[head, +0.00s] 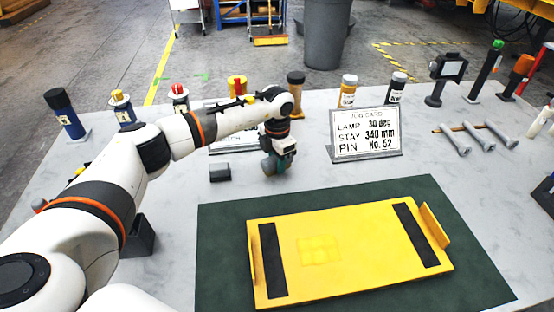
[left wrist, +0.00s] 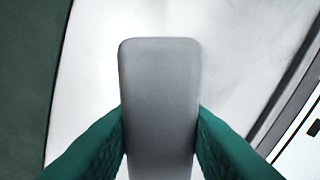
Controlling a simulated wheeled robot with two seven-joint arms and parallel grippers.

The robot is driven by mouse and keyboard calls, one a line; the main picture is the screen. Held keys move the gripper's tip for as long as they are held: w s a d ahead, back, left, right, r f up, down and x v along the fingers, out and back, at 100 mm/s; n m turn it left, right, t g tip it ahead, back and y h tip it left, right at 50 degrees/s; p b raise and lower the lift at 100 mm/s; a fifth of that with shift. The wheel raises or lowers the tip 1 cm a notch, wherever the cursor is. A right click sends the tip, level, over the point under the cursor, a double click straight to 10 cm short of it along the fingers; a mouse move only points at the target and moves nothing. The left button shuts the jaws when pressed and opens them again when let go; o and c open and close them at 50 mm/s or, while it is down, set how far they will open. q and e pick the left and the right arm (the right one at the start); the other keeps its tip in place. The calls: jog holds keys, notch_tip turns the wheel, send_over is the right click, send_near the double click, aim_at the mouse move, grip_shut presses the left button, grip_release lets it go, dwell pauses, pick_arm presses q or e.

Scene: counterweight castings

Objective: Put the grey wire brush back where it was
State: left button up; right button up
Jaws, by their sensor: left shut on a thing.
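My left gripper (head: 276,164) is low over the grey-white table, behind the green mat and left of the job card. In the left wrist view its two green fingers (left wrist: 160,150) are shut on a smooth grey bar with rounded corners, which I take to be the grey wire brush (left wrist: 160,100). In the head view a little grey of the brush (head: 267,166) shows at the fingers; the rest is hidden. I see no bristles, and I cannot tell whether it touches the table. My right gripper is not in view.
A small dark grey block (head: 220,172) lies left of the gripper. The job card (head: 364,134) stands to the right. A yellow plate (head: 350,250) with black strips lies on the green mat (head: 225,240). Bottles and tools line the back edge; grey pins (head: 470,138) lie at the right.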

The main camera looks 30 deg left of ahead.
pick_arm(q)
jog(key=shift+f, duration=0.15)
jog(key=o, duration=0.9)
jog(key=shift+o, duration=0.2)
